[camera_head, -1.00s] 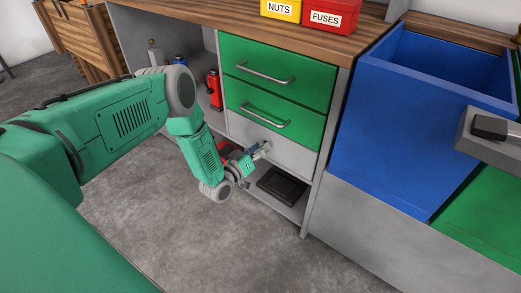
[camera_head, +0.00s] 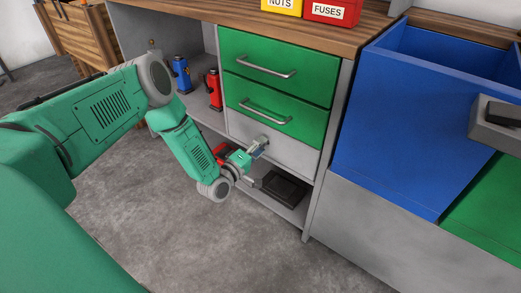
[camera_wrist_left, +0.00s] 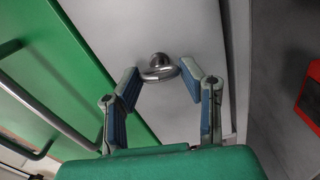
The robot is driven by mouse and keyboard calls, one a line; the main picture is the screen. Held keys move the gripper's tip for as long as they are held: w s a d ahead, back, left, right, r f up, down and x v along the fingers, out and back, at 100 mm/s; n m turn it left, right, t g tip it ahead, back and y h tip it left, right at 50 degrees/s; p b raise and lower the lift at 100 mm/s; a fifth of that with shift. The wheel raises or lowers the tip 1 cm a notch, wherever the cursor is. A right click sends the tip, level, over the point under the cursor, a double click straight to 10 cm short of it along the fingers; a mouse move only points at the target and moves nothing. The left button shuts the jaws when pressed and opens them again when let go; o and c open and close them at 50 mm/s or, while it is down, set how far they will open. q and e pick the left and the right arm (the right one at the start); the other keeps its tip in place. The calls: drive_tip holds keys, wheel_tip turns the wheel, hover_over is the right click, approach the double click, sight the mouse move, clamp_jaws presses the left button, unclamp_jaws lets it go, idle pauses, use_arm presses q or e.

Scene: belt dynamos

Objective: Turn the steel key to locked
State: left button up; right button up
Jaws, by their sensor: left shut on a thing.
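The steel key shows in the left wrist view as a round metal bow (camera_wrist_left: 158,68) on a short stem against a grey drawer front. The grey drawer front (camera_head: 285,150) sits below two green drawers in the head view. My left gripper (camera_head: 262,146) is at this front, near its upper left part. The key is too small to make out in the head view. My right gripper is not in view.
Green drawers (camera_head: 275,112) with bar handles are just above my left gripper. A black case (camera_head: 284,187) lies on the shelf below. Red (camera_head: 213,90) and blue (camera_head: 181,75) bottles stand in the left bay. A blue bin (camera_head: 400,125) is at right. The floor in front is clear.

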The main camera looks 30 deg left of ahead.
use_arm(q)
drive_tip(key=shift+s+a+f+n+b, duration=0.1)
drive_tip(key=shift+n+b, duration=0.1)
drive_tip(key=shift+n, duration=0.25)
drive_tip(key=shift+a+f+n+b, duration=0.1)
drive_tip(key=shift+n+b, duration=0.05)
drive_tip(key=shift+n, duration=0.3)
drive_tip(key=o, duration=1.1)
drive_tip(key=shift+o, duration=0.2)
drive_tip(key=shift+a, duration=0.1)
